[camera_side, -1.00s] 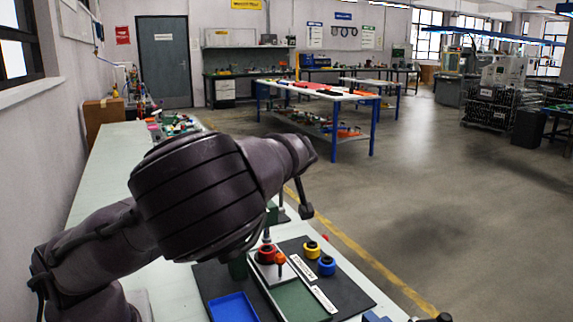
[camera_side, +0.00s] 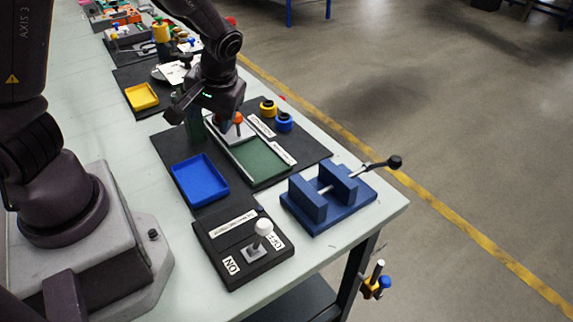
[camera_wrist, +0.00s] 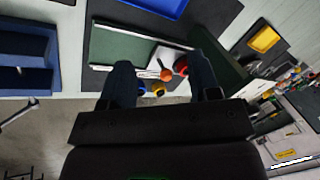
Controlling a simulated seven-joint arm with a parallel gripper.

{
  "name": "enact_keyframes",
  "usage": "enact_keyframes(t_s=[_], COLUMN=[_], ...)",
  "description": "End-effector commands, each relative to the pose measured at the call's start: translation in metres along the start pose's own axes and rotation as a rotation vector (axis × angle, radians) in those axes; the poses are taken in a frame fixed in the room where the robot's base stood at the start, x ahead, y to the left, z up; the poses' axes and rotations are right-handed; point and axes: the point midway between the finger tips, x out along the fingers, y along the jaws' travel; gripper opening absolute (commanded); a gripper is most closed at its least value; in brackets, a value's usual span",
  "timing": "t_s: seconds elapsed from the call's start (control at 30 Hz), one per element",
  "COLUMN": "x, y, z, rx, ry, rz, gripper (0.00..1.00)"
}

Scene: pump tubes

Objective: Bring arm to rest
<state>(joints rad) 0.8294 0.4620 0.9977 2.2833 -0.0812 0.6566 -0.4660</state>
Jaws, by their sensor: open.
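My gripper (camera_side: 198,119) hangs from my arm above the far end of the dark mat on the bench. In the wrist view my gripper (camera_wrist: 160,63) has its two dark fingers wide apart, with nothing held between them. Behind the gap show the green tray (camera_wrist: 122,47), an orange knob (camera_wrist: 166,75) and a red ring (camera_wrist: 181,66). In the side view the green tray (camera_side: 262,160) lies just in front of the gripper. The orange knob (camera_side: 238,118) is close by the fingers. I cannot tell whether they touch.
A blue tray (camera_side: 200,181), a blue vise (camera_side: 330,200) with a lever and a black switch box (camera_side: 243,248) with a white handle stand nearer. Yellow (camera_side: 268,107) and blue rings (camera_side: 284,121) sit right of the gripper. A yellow tray (camera_side: 142,97) lies farther back. Bare bench shows at left.

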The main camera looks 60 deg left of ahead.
Motion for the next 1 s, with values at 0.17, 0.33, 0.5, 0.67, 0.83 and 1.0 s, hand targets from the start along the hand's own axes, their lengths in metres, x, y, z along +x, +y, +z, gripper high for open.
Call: enact_keyframes(t_s=[0.17,0.33,0.5,0.67,0.83,1.0], x=[-0.034,-0.082,-0.128,-0.161,-0.180,-0.181], y=[0.015,0.012,-0.007,-0.028,-0.046,-0.053], z=[0.045,0.071,0.086,0.093,0.091,0.087], rx=[0.299,0.534,0.670,0.662,0.597,0.554], ry=[-0.118,-0.056,0.126,0.318,0.448,0.460], rz=[0.236,0.414,0.504,0.511,0.500,0.497], gripper=[0.56,0.56,0.56,0.56,0.56,0.56])
